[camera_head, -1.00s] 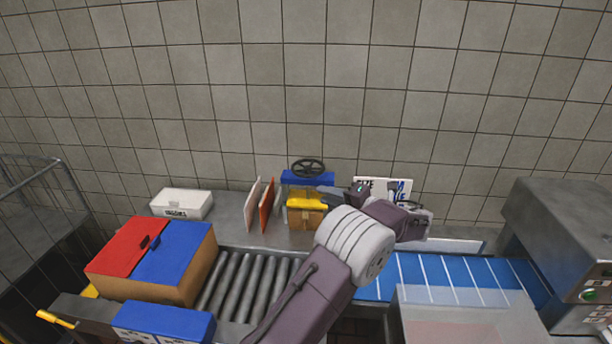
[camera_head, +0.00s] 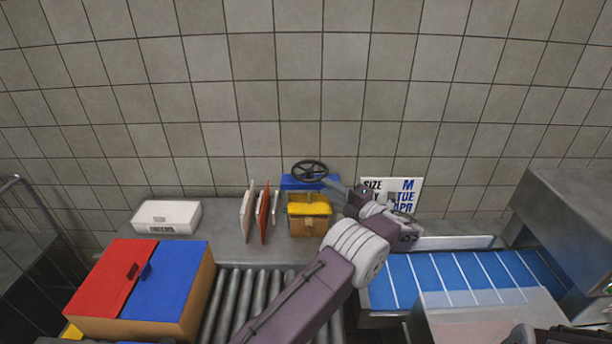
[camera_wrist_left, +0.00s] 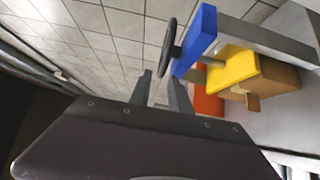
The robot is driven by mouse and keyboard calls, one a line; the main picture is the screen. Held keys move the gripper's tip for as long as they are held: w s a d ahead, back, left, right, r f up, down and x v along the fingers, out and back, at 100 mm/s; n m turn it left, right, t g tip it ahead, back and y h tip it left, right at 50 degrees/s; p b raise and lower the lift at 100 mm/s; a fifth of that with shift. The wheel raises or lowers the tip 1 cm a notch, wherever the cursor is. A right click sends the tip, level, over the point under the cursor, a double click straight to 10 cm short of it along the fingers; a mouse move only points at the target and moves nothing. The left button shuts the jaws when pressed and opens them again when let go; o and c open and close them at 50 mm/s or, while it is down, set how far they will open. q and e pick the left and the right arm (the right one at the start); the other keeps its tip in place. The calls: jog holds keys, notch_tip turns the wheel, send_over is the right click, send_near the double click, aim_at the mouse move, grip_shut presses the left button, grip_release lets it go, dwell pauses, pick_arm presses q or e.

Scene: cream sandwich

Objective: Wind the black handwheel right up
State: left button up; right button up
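The black handwheel (camera_head: 310,172) sits on top of a blue crossbar (camera_head: 292,183) above a yellow block (camera_head: 309,209) and a tan box at the back of the counter. My left gripper (camera_head: 331,186) is just right of the wheel, pointing left at it. In the left wrist view the wheel (camera_wrist_left: 167,45) shows nearly edge-on beyond the fingertips. The two fingers (camera_wrist_left: 162,85) stand apart with nothing between them, so the gripper is open. I cannot tell whether a finger touches the wheel.
Upright white and red boards (camera_head: 264,214) stand left of the press. A white box (camera_head: 166,216) lies farther left. A red-and-blue-lidded carton (camera_head: 184,309) stands beside rollers (camera_head: 262,290). A blue belt (camera_head: 460,275) runs at right, and a printed sign (camera_head: 405,188) stands behind my gripper.

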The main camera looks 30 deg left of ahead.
aim_at(315, 182)
pick_arm(q)
jog(key=x, duration=0.2)
jog(key=p+x, duration=0.1)
jog(key=x, duration=0.5)
jog(key=shift+a+f, duration=0.25)
jog(key=shift+f, duration=0.15)
jog(key=shift+w+a+r, duration=0.1)
jog(key=shift+a+r, duration=0.05)
jog(key=shift+a, duration=0.05)
jog(key=shift+w, duration=0.1)
grip_shut()
